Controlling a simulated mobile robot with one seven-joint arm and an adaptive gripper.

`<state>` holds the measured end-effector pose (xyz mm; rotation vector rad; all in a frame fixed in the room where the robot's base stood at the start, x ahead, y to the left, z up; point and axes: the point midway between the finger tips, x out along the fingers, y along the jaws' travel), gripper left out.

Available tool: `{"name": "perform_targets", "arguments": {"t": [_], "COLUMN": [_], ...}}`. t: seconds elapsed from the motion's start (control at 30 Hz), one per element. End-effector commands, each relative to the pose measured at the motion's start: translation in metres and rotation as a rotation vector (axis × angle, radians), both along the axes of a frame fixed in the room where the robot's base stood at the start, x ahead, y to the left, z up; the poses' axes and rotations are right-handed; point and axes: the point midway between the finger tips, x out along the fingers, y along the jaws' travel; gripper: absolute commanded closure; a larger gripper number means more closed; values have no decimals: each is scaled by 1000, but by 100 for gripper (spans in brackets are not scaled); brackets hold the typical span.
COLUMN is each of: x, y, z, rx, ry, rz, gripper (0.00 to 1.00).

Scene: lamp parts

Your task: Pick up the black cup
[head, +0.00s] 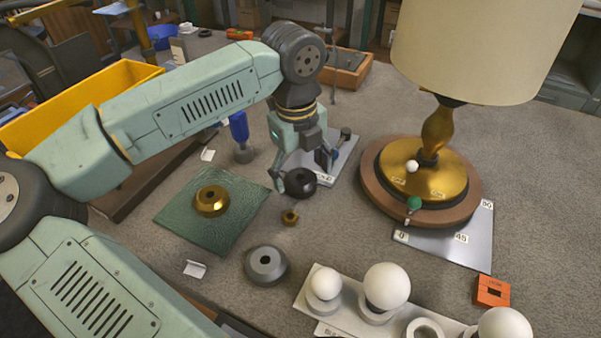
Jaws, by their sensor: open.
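The black cup (300,187), a low dark round piece, sits on the grey worktop near the middle of the head view. My gripper (297,172) points down right at the cup, with its fingers spread apart. The left finger comes down beside the cup's left edge. The other finger is towards the cup's far right side and is partly lost against dark parts behind. I cannot tell whether either finger touches the cup.
A brass cup (212,200) lies on a green mat (178,212). A small brass nut (290,217) and a grey cup (265,264) are nearer. A lamp (437,130) stands right, and a white rack (350,318) with bulbs is in front. A blue-handled tool (239,127) stands behind left.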

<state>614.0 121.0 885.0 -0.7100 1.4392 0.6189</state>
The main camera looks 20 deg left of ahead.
Motion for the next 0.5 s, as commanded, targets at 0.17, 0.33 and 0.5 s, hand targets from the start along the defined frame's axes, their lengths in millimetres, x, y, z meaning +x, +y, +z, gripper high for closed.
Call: {"name": "perform_targets", "arguments": {"t": [0.17,0.33,0.5], "x": [1,1,1], "y": [-1,-1,-1], "z": [-18,-22,-21], "rx": [-1,0,-1], "ry": [0,-1,-1], "rz": [-1,-1,-1], "gripper": [27,27,33]}}
